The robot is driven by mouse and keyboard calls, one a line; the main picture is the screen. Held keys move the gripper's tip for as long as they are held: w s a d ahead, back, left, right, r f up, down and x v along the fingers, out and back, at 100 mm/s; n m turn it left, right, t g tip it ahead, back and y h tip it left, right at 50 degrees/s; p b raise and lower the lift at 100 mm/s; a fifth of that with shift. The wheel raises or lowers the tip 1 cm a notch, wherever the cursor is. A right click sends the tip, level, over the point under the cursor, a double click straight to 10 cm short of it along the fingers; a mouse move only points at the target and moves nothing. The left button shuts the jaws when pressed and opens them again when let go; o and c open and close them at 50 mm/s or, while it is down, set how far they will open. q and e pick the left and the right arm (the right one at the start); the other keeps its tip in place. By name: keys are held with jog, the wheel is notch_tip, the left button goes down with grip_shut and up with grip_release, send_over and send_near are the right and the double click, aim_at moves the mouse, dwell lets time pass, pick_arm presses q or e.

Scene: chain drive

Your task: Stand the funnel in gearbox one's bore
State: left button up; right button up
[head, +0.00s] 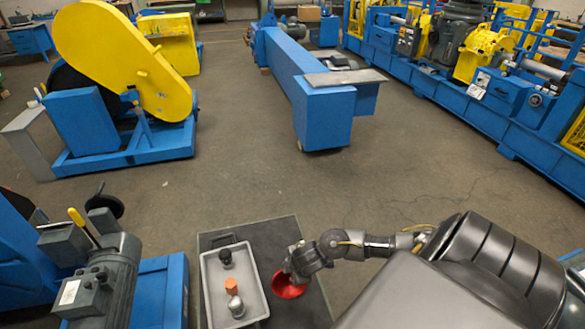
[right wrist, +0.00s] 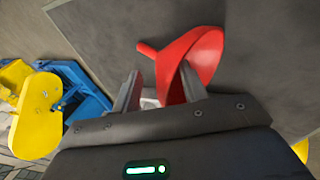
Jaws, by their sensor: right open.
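The red funnel (head: 287,292) lies on the dark surface just right of the grey tray. In the right wrist view the funnel (right wrist: 203,52) appears tilted on its side, its spout pointing left and its wide mouth toward the lower right. My right gripper (head: 296,270) is over the funnel, partly covering it in the head view. Its open fingers (right wrist: 158,92) are close to the funnel's near rim; I cannot tell whether they touch. A grey geared unit (head: 110,275) stands at the lower left; no label or bore is readable on it. My left gripper is out of view.
The grey tray (head: 208,295) holds a black knob-like part (head: 226,259), an orange part (head: 231,286) and a silver part (head: 236,306). The floor beyond is clear up to the blue machines.

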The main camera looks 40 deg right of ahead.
jog(key=shift+x, duration=1)
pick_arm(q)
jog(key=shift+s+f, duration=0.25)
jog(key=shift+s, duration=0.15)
pick_arm(e)
grip_shut()
jog(key=shift+r, duration=0.1)
